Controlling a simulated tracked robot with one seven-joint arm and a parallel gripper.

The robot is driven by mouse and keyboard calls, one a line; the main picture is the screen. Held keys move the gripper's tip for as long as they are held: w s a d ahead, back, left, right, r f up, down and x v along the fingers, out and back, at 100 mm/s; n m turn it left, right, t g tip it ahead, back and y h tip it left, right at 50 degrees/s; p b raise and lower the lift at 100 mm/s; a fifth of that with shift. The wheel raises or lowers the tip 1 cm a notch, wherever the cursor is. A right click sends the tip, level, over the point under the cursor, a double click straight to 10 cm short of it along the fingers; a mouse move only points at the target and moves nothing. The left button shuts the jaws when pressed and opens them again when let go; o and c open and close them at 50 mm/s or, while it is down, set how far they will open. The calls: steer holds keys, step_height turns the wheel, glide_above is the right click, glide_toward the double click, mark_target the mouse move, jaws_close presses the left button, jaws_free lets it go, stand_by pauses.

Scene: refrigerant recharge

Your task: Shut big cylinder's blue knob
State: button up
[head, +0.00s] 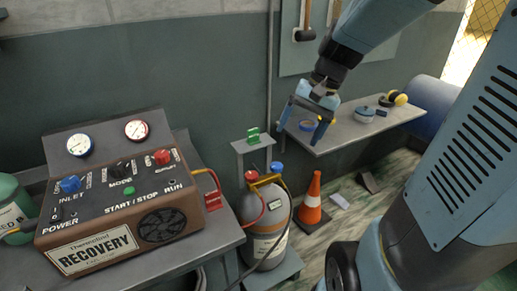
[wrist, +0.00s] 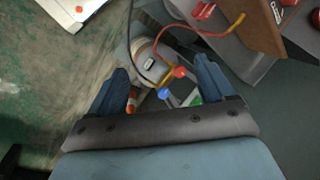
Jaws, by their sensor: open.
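The big cylinder (head: 262,222) is grey with a yellow collar and stands on a low grey platform beside the bench. Its blue knob (head: 277,168) is at the top right and its red knob (head: 251,176) at the top left. In the wrist view the cylinder (wrist: 146,50) shows beyond the jaws, with the blue knob (wrist: 164,94) and red knob (wrist: 180,72) between the fingers' lines. My gripper (head: 304,128) is open and empty, above and to the right of the cylinder, apart from the blue knob. How far each knob is turned cannot be told.
The recovery machine (head: 120,210) sits on the bench at left, with hoses running toward the cylinder. A small stand (head: 252,142) holds a green item behind the cylinder. An orange cone (head: 314,198) stands right of it. A wall shelf (head: 345,128) is behind my gripper.

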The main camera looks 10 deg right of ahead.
steer(key=w+f+m+g+y, duration=0.2)
steer(key=w+f+m+y, duration=0.3)
steer(key=w+f, duration=0.3)
steer(key=m+t+y, duration=0.6)
steer(key=m+t, duration=0.5)
steer(key=m, duration=0.4)
glide_toward(272, 163)
steer(key=x, duration=1)
steer(key=shift+s+a+f, duration=0.15)
steer(key=shift+f, duration=0.15)
steer(key=shift+c, duration=0.2)
steer(key=c, duration=0.9)
